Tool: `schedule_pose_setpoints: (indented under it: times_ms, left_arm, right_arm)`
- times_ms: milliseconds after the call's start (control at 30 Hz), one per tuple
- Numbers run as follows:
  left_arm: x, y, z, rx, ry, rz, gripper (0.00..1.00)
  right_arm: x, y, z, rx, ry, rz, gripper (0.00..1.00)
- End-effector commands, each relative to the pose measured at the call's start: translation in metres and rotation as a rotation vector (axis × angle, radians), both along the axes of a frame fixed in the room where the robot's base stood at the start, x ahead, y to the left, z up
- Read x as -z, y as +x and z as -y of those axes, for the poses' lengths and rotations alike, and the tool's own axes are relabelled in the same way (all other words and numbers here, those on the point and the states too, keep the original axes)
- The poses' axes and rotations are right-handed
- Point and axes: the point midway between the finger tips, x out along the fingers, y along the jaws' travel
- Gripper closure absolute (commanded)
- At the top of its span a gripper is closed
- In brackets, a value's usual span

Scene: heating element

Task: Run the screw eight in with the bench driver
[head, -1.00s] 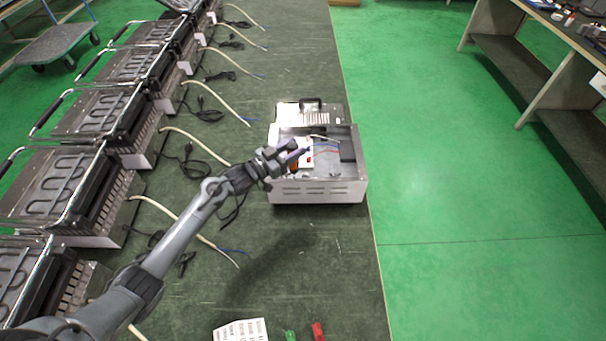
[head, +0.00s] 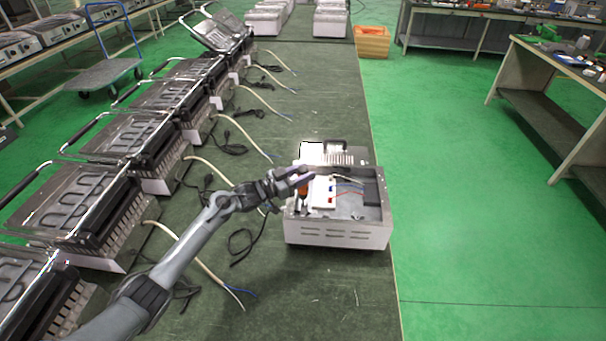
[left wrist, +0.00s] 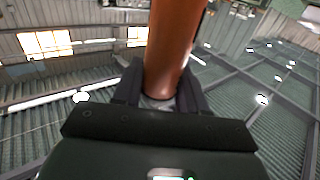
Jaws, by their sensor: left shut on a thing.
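My left gripper (head: 300,178) is over the left part of an open metal housing (head: 340,234) on the bench. It is shut on the orange-brown handle of the driver (left wrist: 172,50), which fills the middle of the left wrist view between the fingers. In the head view a small orange part of the driver (head: 303,190) shows below the gripper, inside the housing's left side. Beside it is a white terminal block (head: 322,191) with red and blue wires. Screw eight and the driver's tip are too small or hidden to make out. My right gripper is not in view.
A row of grill units (head: 120,135) with loose cables stands along the bench's left side. A vented metal cover (head: 340,155) lies behind the housing. The bench in front of the housing is clear. An orange crate (head: 372,42) stands on the floor beyond.

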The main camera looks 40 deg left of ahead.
Motion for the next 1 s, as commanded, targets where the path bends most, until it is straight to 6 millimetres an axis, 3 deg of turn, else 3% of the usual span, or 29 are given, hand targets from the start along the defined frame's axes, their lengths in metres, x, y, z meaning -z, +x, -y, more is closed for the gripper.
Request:
schedule_pose_setpoints:
  times_ms: [167,700,1000]
  left_arm:
    - [-0.004,0.0,0.0,-0.001,0.003,0.003,1.0]
    - [0.038,0.0,0.0,-0.001,0.004,0.003,1.0]
    - [0.049,0.0,0.0,-0.001,0.004,0.004,1.0]
  right_arm:
    - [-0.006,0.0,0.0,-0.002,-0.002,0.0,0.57]
    - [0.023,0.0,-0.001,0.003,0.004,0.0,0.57]
    - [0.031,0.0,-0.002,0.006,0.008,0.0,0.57]
